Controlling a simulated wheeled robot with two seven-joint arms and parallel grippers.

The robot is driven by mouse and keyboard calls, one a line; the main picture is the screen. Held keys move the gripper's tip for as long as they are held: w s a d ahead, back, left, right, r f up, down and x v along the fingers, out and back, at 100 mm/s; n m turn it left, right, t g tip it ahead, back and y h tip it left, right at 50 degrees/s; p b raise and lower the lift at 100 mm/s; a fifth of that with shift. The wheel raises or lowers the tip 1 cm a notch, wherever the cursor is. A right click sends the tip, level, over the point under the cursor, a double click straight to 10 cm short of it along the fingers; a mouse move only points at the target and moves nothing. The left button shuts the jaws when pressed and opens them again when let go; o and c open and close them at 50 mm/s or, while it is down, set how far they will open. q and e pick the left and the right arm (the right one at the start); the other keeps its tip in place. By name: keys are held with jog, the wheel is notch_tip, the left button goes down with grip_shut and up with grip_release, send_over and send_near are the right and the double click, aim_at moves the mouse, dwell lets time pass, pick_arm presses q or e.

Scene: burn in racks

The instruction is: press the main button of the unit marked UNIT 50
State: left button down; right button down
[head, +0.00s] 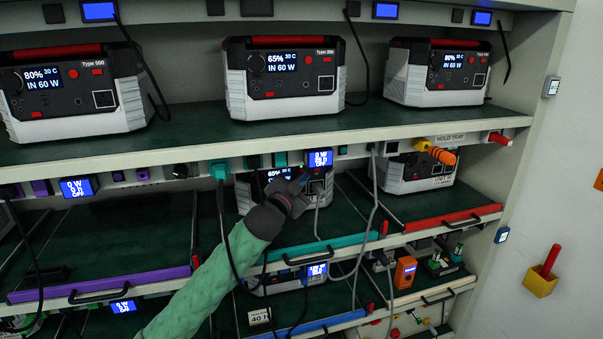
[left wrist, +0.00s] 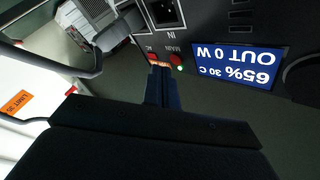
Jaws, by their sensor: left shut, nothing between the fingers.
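The unit in the middle bay, behind the teal-edged shelf, is a white and black power box (head: 244,198) with a lit display; my left gripper (head: 300,184) partly hides its front. In the left wrist view its display (left wrist: 238,65) appears upside down and reads 65%, 30 C, OUT 0 W. Its red MAIN button (left wrist: 176,59) has a green light beside it; the red AC button (left wrist: 151,57) sits to its left. My shut, empty left gripper (left wrist: 160,68) has its tips right at these buttons, closest between them; contact cannot be told. An orange label (left wrist: 15,103) appears to read UNIT 50.
Several similar units (head: 290,75) stand on the shelf above. Cables (head: 376,200) hang beside the middle bay. A teal rail with a handle (head: 305,257) crosses its front edge. The purple-edged bay (head: 110,235) to the left is mostly empty.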

pick_arm(q)
jog(key=shift+w, duration=0.1)
dwell(0.6)
jog(key=shift+w+a, duration=0.1)
jog(key=shift+w, duration=0.2)
jog(key=shift+w, duration=0.15)
dwell(0.4)
jog(key=shift+w+a, duration=0.15)
dwell(0.6)
jog(key=shift+s+d, duration=0.25)
jog(key=shift+s, duration=0.45)
jog(key=shift+s, duration=0.1)
jog(key=shift+s+d, duration=0.25)
jog(key=shift+s, duration=0.5)
jog(key=shift+s+d, duration=0.3)
jog(key=shift+s, duration=0.5)
jog(key=shift+s+d, duration=0.25)
jog(key=shift+s, duration=0.5)
